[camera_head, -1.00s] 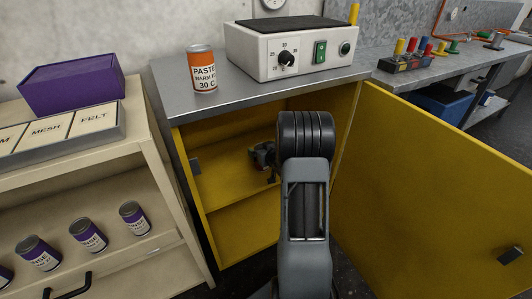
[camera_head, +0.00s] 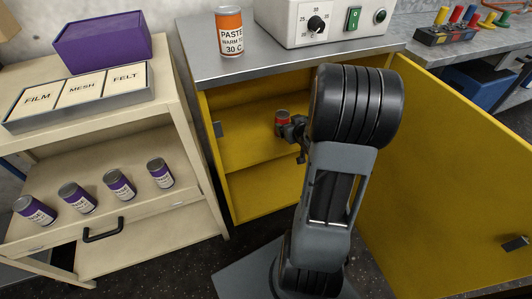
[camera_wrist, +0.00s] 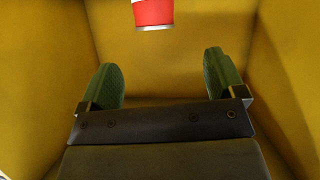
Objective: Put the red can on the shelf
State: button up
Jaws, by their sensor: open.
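The red can (camera_head: 282,117) stands inside the yellow cabinet (camera_head: 262,195), on its inner shelf (camera_head: 235,150). My gripper (camera_head: 294,130) is inside the cabinet, close to the can and partly hidden behind my arm. In the wrist view the red can (camera_wrist: 153,13) is at the top edge, cut off by the frame, beyond the fingers. My gripper (camera_wrist: 163,78) is open there, with its two green finger pads wide apart and nothing between them. The can is ahead of the pads and not touching them.
The yellow door (camera_head: 440,180) stands open at the right. A cream shelf unit (camera_head: 150,215) at the left holds several purple-labelled cans, a purple box (camera_head: 103,38) and labelled tiles.

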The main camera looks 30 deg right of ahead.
jog(key=s+a+r+g+y, duration=0.1)
jog(key=s+a+r+g, duration=0.1)
jog(key=s+a, duration=0.3)
jog(key=s+a+r+n+g+y, duration=0.1)
jog(key=s+a+g, duration=0.3)
jog(key=a, duration=0.6)
jog(key=s+a+r+g, duration=0.3)
jog(key=s+a, duration=0.3)
jog(key=a, duration=0.2)
jog(key=shift+r+g+y, duration=0.3)
jog(key=shift+r+y, duration=0.05)
jog(key=shift+y, duration=0.05)
